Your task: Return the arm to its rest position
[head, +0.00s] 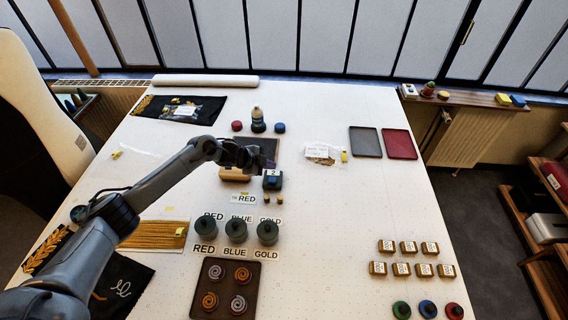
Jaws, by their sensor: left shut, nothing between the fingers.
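My left arm reaches in from the lower left across the white table (330,215). My left gripper (262,160) is shut and empty. It is over the dark mat (268,146) near the middle of the table, close to a small dark block marked 2 (272,181) and a tan block (235,174). Whether the gripper touches anything below it I cannot tell. My right gripper is not in view.
Grey canisters (236,231) with RED, BLUE and GOLD labels stand right of my forearm. A brown tray (225,290) holds several spirals. Several small labelled boxes (402,269) stand at the right. Grey (365,142) and red (399,144) trays lie at the back right. The centre right is clear.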

